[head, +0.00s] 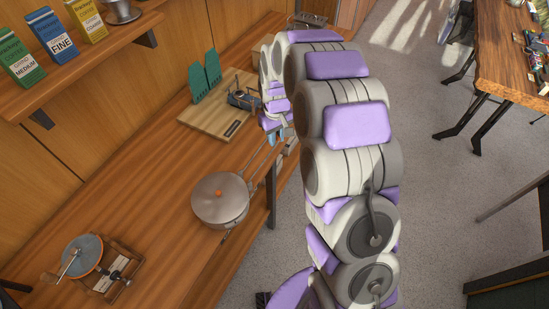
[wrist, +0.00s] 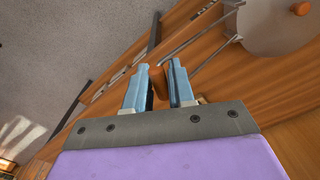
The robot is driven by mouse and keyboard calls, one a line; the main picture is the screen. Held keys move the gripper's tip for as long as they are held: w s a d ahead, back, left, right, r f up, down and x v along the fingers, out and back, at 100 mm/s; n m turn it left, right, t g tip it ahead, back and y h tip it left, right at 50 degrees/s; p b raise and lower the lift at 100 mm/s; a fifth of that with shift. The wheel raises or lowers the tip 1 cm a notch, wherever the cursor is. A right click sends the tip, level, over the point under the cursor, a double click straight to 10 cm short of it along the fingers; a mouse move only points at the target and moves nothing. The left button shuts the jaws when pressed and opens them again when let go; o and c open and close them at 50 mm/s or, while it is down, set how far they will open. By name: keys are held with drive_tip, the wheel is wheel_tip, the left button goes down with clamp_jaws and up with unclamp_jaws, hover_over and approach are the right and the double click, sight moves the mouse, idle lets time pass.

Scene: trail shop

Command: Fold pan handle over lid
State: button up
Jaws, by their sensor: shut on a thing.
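The pan (head: 213,212) stands on the wooden counter, covered by a grey lid with an orange knob (head: 218,193). In the wrist view the lid (wrist: 270,30) shows at the upper right. The pan's handle (head: 258,163), two thin metal rods, reaches out from the pan toward the counter's front edge and my gripper. The rods (wrist: 196,40) also run toward the fingers in the wrist view. My gripper (wrist: 158,84) is shut on the handle's orange-brown end (wrist: 177,78).
A wooden board (head: 215,120) with green upright pieces (head: 206,77) lies beyond the pan. A small stand with a grey disc (head: 83,255) is at lower left. A shelf (head: 70,68) with coffee packs overhangs the left. The counter between pan and stand is clear.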

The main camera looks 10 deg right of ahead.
drive_tip(key=shift+s+a+r, duration=0.5)
drive_tip(key=shift+a+r, duration=0.35)
drive_tip(key=shift+r, duration=0.05)
drive_tip(key=shift+s+a, duration=0.1)
drive_tip(key=shift+s+a+r+p, duration=0.15)
drive_tip(key=shift+s+a+r, duration=0.25)
drive_tip(key=shift+a, duration=0.4)
drive_tip(key=shift+s+a+r+p, duration=0.1)
drive_tip(key=shift+s+a+r, duration=0.2)
drive_tip(key=shift+s+a, duration=0.35)
drive_tip(key=shift+s+a+r+p, duration=0.15)
drive_tip(key=shift+s+a+r, duration=0.2)
drive_tip(key=shift+a, duration=0.55)
drive_tip(key=shift+c, duration=0.3)
drive_tip(key=shift+s+a+f, duration=0.1)
drive_tip(key=shift+s+a, duration=0.5)
drive_tip(key=shift+a, duration=0.5)
drive_tip(key=shift+s+a+f, duration=0.1)
drive_tip(key=shift+s+a, duration=0.55)
drive_tip(key=shift+a, duration=0.4)
drive_tip(key=shift+s+a+f, duration=0.1)
drive_tip(key=shift+s+a, duration=0.5)
drive_tip(key=shift+a, duration=0.6)
